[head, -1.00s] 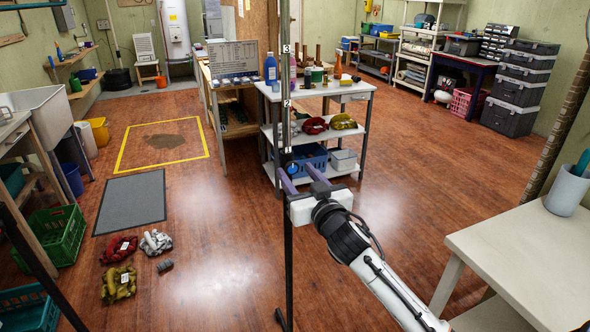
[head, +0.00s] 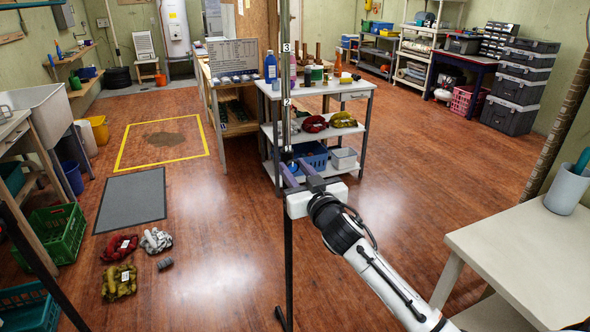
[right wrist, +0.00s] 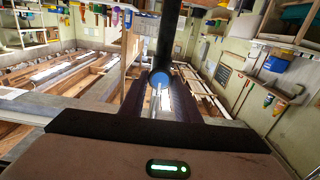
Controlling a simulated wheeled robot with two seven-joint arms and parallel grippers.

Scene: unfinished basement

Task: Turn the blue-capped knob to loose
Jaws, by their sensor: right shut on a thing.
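A tall dark upright post (head: 286,80) with numbered marks stands in the middle of the head view. The blue-capped knob (head: 293,167) sits low on its scale, just under the lowest mark, and is partly hidden by my fingers. My right gripper (head: 299,169) reaches it from the front, with its two purple-grey fingers either side of the knob, shut on it. In the right wrist view the round blue cap (right wrist: 160,79) shows between the fingertips, against the dark post. The knob's turn angle cannot be read. My left gripper is not in view.
A white shelf cart (head: 330,88) with bottles, bags and a blue basket stands behind the post. A pale table (head: 530,255) with a cup is at right front. Open wooden floor surrounds the post.

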